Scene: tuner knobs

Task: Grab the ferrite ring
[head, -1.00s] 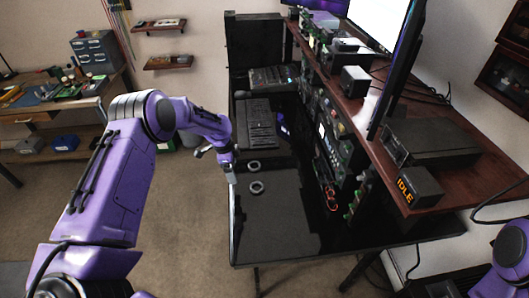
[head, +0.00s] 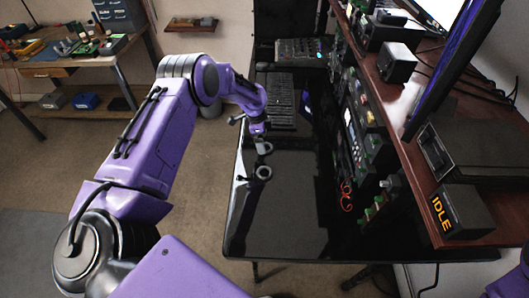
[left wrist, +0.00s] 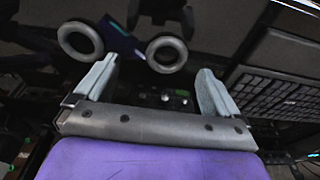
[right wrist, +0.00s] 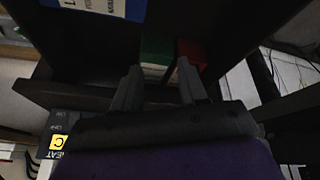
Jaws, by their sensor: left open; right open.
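Two grey ferrite rings lie flat on the black desk. The nearer ring (head: 257,173) is fully visible in the head view. The farther ring (head: 269,148) is beside my left gripper (head: 260,146) and partly hidden by it. Both show in the left wrist view, one ring (left wrist: 64,45) at upper left and the other ring (left wrist: 167,69) just beyond the gap between the jaws. My left gripper (left wrist: 156,76) is open and empty, with its fingertips close to the rings. My right gripper (right wrist: 159,70) is open and empty, seen only in the right wrist view.
A black keyboard (left wrist: 275,95) lies beyond the rings. A rack of electronics (head: 352,135) and a raised wooden shelf (head: 415,150) bound the desk on the right. The desk's near part (head: 285,225) is clear. Green (right wrist: 155,50) and red boxes stand ahead of my right gripper.

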